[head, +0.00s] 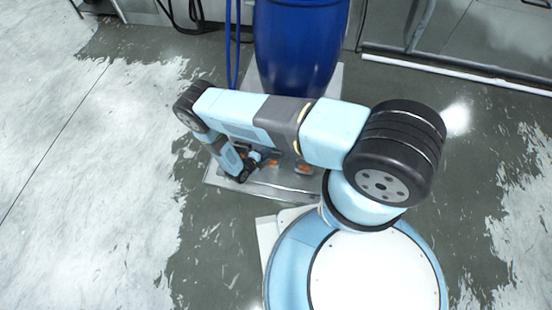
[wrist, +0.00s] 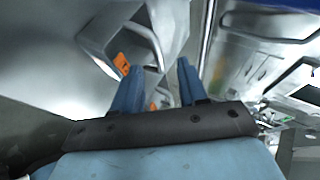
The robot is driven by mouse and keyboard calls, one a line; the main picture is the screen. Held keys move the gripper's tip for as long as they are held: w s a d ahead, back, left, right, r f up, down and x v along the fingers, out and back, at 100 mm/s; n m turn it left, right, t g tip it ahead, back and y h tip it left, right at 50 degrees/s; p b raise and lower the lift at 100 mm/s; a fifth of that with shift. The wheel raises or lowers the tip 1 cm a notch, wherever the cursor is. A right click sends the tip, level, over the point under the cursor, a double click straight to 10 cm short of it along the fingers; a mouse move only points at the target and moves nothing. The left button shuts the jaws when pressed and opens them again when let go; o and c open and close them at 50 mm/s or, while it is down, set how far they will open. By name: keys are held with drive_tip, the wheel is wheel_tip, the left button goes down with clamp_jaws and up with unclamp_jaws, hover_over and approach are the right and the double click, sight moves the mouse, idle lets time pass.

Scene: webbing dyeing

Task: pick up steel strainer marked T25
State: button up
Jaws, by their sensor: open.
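A steel vessel (wrist: 102,45) with an orange label is just ahead of my gripper (wrist: 160,68) in the wrist view, beside the left finger. The label is too small to read, so I cannot tell whether this is the strainer marked T25. My two blue fingers are apart, and I see nothing held between them. Another orange patch (wrist: 152,106) shows low between the fingers, partly hidden. In the head view my gripper (head: 249,161) is low over a steel surface (head: 262,190), next to small orange-marked items (head: 303,168) partly hidden by my arm.
A large blue drum (head: 296,45) stands behind my arm in the head view, with a blue hose (head: 234,45) at its left. A white pipe (head: 455,74) runs along the floor at the right. The worn floor (head: 90,180) at the left is clear.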

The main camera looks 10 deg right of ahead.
sight(272, 152)
drive_tip(key=shift+x, duration=3.05)
drive_tip(key=shift+s+f, duration=0.15)
drive_tip(key=shift+s, duration=0.05)
clamp_jaws()
drive_tip(key=shift+s+a, duration=0.1)
